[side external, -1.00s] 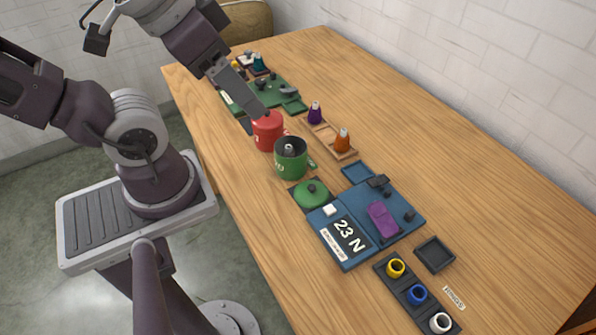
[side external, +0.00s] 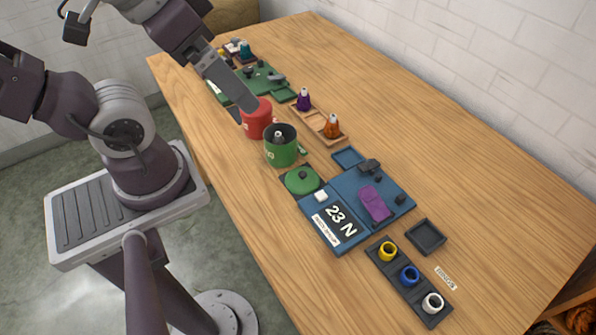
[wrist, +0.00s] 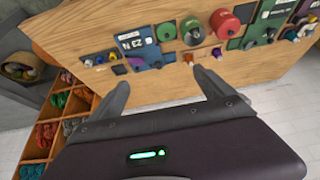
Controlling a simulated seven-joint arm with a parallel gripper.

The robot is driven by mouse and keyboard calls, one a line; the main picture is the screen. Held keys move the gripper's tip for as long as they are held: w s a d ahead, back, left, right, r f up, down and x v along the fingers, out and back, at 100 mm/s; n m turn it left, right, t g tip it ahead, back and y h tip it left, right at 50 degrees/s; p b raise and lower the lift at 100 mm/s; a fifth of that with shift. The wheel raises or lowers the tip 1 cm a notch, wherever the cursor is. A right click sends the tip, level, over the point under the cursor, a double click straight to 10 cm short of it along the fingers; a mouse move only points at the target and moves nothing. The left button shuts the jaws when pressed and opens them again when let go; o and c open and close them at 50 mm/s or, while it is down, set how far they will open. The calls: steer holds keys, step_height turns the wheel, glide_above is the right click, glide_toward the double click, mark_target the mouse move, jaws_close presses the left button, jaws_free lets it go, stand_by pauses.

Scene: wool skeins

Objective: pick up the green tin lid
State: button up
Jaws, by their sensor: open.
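The green tin lid (side external: 302,180) is a round disc with a dark knob, lying on a dark square pad in the side external view. It is between the green tin (side external: 281,152) and the blue scale board. It also shows small in the wrist view (wrist: 168,31), near the top, beside the green tin (wrist: 193,31). My gripper (side external: 249,105) appears in front of or above the red tin (side external: 257,122), away from the lid. Its two fingers (wrist: 159,78) are spread, with nothing between them in the wrist view.
The green tin holds a grey-topped object. The blue board (side external: 345,213) carries a "23 N" display and a purple piece (side external: 374,203). A rack of rings (side external: 408,281) is at the near end. The table's right side is clear.

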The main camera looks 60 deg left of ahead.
steer(key=w+a+f+m+g+y, duration=0.2)
steer(key=w+a+f+m, duration=0.1)
steer(key=w+m, duration=0.15)
steer(key=m+g+h, duration=0.2)
steer(key=m+g, duration=0.2)
steer(key=m, duration=1.4)
glide_above(302, 173)
steer(key=f, duration=2.4)
steer(key=shift+s, duration=0.25)
steer(key=f, duration=0.7)
steer(key=shift+w+d+f, duration=0.1)
steer(key=shift+w+f, duration=0.1)
steer(key=shift+w, duration=0.05)
steer(key=c, duration=1.5)
